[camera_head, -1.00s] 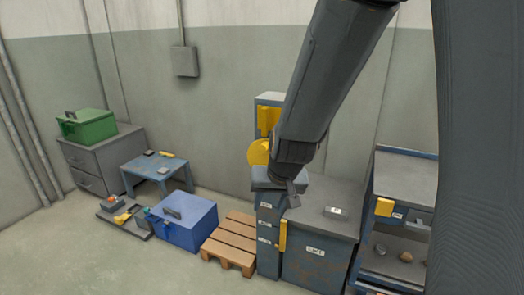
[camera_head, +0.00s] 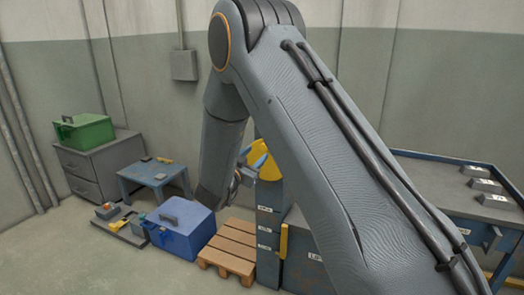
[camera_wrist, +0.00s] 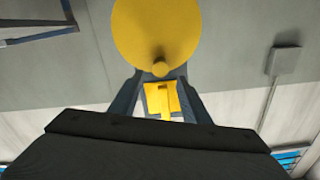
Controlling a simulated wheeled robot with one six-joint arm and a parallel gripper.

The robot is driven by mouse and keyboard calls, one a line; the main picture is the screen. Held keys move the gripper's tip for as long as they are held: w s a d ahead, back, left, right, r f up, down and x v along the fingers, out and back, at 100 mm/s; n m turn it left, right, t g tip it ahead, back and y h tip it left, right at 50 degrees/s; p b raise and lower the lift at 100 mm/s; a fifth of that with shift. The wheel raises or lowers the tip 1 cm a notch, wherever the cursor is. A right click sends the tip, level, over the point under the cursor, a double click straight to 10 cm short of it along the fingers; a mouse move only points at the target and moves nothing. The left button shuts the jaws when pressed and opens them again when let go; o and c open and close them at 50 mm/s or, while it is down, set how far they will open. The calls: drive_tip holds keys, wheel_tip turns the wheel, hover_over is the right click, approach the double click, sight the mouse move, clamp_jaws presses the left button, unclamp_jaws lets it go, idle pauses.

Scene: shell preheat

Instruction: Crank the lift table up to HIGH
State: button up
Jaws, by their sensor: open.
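The yellow crank disk (camera_head: 264,168) is on the blue lift column (camera_head: 268,232), which bears small white labels too small to read. My arm hides part of it. My gripper (camera_wrist: 160,76) is open, with one finger on each side of the knob. I cannot tell whether the fingers touch it. A yellow block (camera_wrist: 161,98) shows behind, between the fingers. A yellow pointer (camera_head: 284,240) is on the column's right side.
A wooden pallet (camera_head: 232,246) lies left of the column. A blue box (camera_head: 182,228), a small blue table (camera_head: 152,174) and a grey cabinet (camera_head: 104,160) stand further left. A blue-edged bench (camera_head: 440,182) with grey blocks is at right. My arm covers the middle.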

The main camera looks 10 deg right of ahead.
sight(262, 148)
drive_tip(key=x, duration=0.6)
drive_tip(key=shift+w+d, duration=0.15)
clamp_jaws()
